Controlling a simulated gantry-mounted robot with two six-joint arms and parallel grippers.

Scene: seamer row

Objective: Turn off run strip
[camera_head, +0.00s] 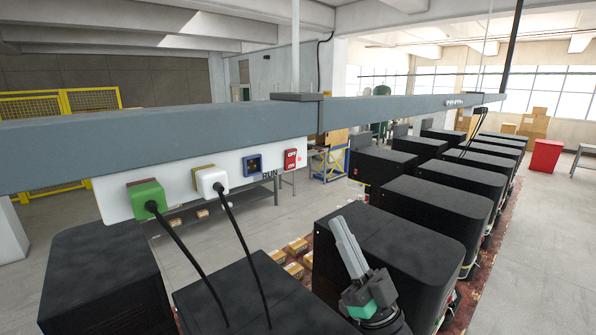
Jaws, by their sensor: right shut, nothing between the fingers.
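The run strip (130,204) is a white panel under the grey overhead beam, with "RUN" lettered near its right end. A green plug (146,198) and a white plug (211,181) sit in it, each with a black cable hanging down. A blue socket (252,164) is empty. A red switch (290,160) with white lettering is at the strip's right end. My right gripper (343,232) is shut and empty, fingers pointing up, below and to the right of the switch and apart from it. My left gripper is not in view.
The grey beam (150,138) runs across above the strip. Black machine housings (425,209) stand in rows below and to the right. Cardboard-coloured boxes (298,245) lie between them. The two cables cross the space below the strip. A yellow fence (90,99) stands at the back left.

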